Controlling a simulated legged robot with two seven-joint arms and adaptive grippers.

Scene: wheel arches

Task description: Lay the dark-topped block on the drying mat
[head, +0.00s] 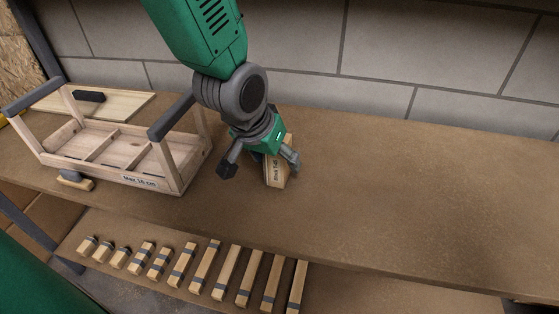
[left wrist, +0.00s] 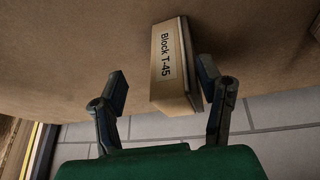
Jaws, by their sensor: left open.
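A pale wooden block labelled "Block T-45" (head: 275,176) stands on the bench under my left gripper (head: 259,167). In the left wrist view the block (left wrist: 168,75) has a dark strip along its right edge, which looks like its dark top. It lies between the two spread fingers of the left gripper (left wrist: 163,88). The right finger is close to the dark edge; I cannot tell if it touches. The left finger is clearly apart. I cannot make out a drying mat for certain. My right gripper is not in view.
A wooden carrier (head: 122,150) with upright posts, marked "Max 16 cm", stands at left. A dark bar (head: 89,96) lies on a pale board (head: 130,104) behind it. Several banded wooden blocks (head: 183,265) line a lower shelf. The bench (head: 430,190) is clear at right.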

